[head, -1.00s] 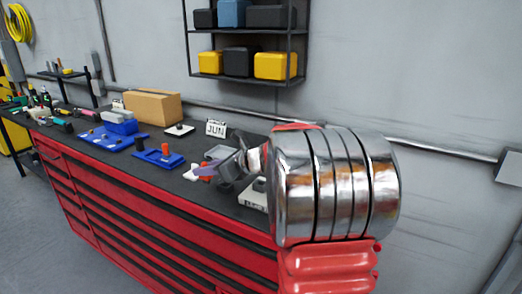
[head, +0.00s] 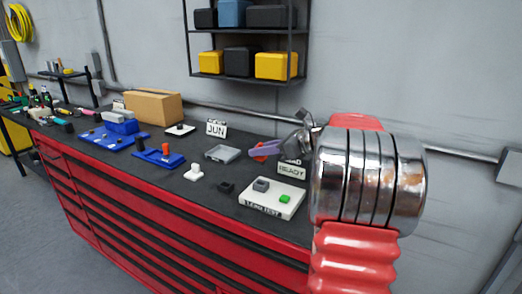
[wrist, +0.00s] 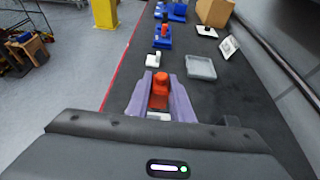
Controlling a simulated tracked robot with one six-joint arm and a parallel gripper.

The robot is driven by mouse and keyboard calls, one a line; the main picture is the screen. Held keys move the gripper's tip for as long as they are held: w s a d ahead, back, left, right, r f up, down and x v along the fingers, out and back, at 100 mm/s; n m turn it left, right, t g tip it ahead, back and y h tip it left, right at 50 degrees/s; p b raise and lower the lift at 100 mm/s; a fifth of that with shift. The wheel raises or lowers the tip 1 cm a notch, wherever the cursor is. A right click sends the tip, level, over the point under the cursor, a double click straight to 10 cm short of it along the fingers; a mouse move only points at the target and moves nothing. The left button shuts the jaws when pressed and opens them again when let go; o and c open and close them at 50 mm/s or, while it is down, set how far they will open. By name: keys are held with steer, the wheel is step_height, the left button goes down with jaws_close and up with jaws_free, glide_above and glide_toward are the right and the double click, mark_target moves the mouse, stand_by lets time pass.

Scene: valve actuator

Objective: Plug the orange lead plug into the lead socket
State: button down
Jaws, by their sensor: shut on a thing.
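My gripper (head: 257,152) has purple fingers shut on the orange lead plug (wrist: 160,90), which also shows in the head view (head: 264,149). It holds the plug above the bench, near the back, behind a white board marked LEAD TEST (head: 272,206). That board carries a grey block (head: 261,185), which looks like the lead socket, and a green piece (head: 285,199). The plug is apart from the block. In the wrist view the plug's lower end is partly hidden, and a small pale patch shows below it.
A sign reading READY (head: 291,171) stands behind the board. A small black block (head: 226,187), a white stand (head: 194,173) and a grey tray (head: 222,154) lie left of it. A blue plate with an orange peg (head: 160,158) is farther left. The wall rises behind the bench.

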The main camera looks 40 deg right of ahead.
mark_target(261, 164)
steer(key=shift+s, duration=0.1)
steer(key=shift+f, duration=2.95)
steer(key=shift+f, duration=1.4)
steer(key=c, duration=1.5)
jaws_free()
steer(key=shift+s+r, duration=0.1)
steer(key=shift+s, duration=0.05)
steer(key=v, duration=1.3)
steer(key=shift+s+d, duration=0.1)
steer(key=shift+s, duration=0.2)
steer(key=shift+w, duration=0.1)
